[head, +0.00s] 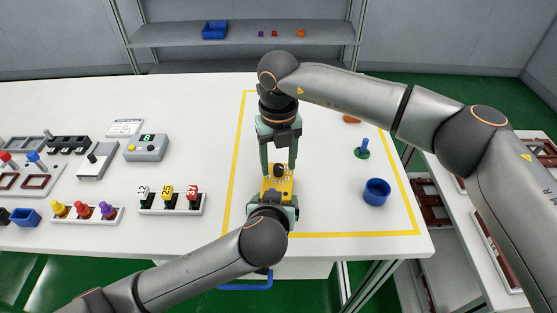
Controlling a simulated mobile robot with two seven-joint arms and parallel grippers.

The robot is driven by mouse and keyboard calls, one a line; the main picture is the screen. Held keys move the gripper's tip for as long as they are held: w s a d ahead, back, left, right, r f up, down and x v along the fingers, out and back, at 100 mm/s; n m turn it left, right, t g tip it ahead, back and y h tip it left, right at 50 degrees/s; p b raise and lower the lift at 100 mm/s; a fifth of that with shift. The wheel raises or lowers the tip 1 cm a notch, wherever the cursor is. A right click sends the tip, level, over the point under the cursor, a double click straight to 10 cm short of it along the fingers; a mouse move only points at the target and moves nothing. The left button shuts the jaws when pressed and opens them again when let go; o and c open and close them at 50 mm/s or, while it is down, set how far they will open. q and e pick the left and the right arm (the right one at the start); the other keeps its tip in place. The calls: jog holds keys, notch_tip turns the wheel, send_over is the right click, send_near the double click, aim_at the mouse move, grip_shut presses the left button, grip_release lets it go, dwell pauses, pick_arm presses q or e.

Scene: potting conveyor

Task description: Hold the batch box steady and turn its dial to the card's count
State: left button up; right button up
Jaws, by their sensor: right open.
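The yellow batch box (284,186) stands on the white table inside the yellow outline. Its dark dial (278,169) is on top. My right gripper (279,171) points down over the box with its fingers apart, one on each side of the dial; I cannot tell whether they touch it. My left gripper (272,200) is at the near side of the box; its fingertips are largely hidden, so its grip is unclear. A white card with blue print (125,127) lies at the back left; its text is too small to read.
A blue cup (376,191) and a green-based blue peg (363,150) stand to the right. Table between box and cup is clear.

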aim_at(278, 167)
jog(key=shift+r, duration=0.1)
notch_tip(278, 167, up, 12)
dwell(0.5)
pick_arm(q)
jog(key=o, duration=0.9)
